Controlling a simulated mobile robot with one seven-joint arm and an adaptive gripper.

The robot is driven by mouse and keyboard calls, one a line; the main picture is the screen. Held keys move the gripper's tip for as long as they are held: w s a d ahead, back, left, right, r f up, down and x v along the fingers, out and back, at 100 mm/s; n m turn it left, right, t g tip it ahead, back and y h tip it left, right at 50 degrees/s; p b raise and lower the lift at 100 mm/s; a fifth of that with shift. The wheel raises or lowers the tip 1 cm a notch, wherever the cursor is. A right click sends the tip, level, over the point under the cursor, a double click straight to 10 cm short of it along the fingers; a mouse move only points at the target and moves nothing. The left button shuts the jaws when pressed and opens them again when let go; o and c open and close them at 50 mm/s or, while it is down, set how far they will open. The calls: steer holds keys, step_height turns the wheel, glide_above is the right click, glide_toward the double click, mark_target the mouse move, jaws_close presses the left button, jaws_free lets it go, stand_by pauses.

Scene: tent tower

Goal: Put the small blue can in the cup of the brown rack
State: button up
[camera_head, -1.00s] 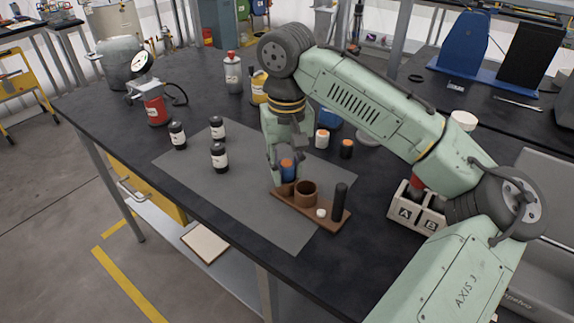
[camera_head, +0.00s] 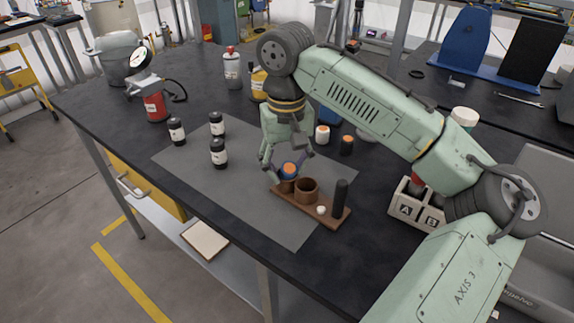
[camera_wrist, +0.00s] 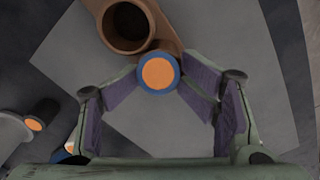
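The small blue can (camera_head: 289,171) with an orange top stands upright in the smaller cup at the left end of the brown rack (camera_head: 312,212). In the wrist view its orange top with a blue rim (camera_wrist: 158,72) sits at the end of the brown rack (camera_wrist: 180,46). The can's lower part is hidden by the cup.
The rack also bears a wider empty cup (camera_head: 306,190), a small white piece (camera_head: 321,210) and a black post (camera_head: 340,198). Dark bottles (camera_head: 219,153) stand to the left on the grey mat (camera_head: 255,213). A white can (camera_head: 322,135) and a dark can (camera_head: 347,145) stand behind.

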step_height(320, 180, up, 12)
stand_by(0.4)
stand_by(0.5)
